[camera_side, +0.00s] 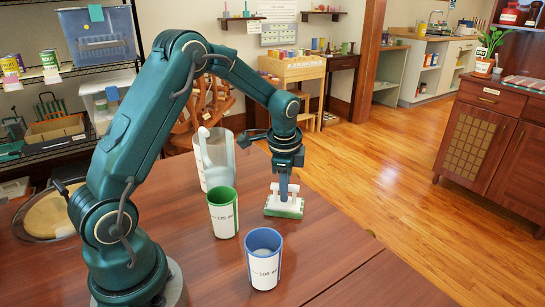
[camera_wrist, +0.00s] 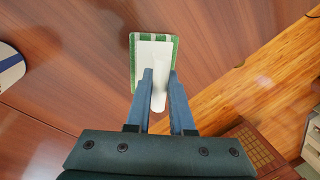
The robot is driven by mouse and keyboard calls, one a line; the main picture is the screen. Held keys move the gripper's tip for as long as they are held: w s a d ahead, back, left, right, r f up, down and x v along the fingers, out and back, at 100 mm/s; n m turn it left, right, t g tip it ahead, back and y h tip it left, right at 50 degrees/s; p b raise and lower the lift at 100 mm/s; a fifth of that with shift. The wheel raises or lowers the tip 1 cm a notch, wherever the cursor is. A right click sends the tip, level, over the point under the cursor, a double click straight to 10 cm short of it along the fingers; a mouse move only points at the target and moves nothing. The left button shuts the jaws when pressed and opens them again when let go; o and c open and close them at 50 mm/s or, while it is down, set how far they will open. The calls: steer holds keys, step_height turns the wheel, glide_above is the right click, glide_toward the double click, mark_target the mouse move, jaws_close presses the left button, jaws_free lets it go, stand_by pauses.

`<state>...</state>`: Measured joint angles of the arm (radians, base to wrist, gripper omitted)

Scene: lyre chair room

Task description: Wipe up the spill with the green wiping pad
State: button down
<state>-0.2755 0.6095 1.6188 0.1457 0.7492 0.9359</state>
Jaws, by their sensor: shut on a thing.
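The green wiping pad (camera_side: 284,211) has a white block and grip on top and a green, striped edge. It is at or just above the brown tabletop, right of the cups; I cannot tell whether it touches. My gripper (camera_side: 285,192) points down and is shut on the pad's white grip. In the wrist view the pad (camera_wrist: 135,62) lies ahead of my gripper (camera_wrist: 160,76), whose two fingers stand on either side of the pale grip. I cannot make out a spill on the table in either view; the pad and gripper hide the wood beneath them.
A green-rimmed cup (camera_side: 224,217) and a blue-rimmed cup (camera_side: 263,267) stand left of and in front of the pad. A white jug (camera_side: 214,165) stands behind the green-rimmed cup. The table's (camera_side: 330,245) edge runs close to the pad's right; the tabletop in front is bare.

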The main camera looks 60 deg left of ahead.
steer(key=a, duration=0.7)
steer(key=shift+a, duration=1.05)
steer(key=s, duration=0.3)
steer(key=shift+s+d, duration=0.1)
steer(key=shift+s, duration=0.3)
steer(key=shift+s+d, duration=0.15)
steer(key=shift+d, duration=0.15)
steer(key=d, duration=1.4)
steer(key=shift+d, duration=0.4)
step_height(320, 180, up, 8)
steer(key=shift+a, duration=0.15)
steer(key=shift+r, duration=0.1)
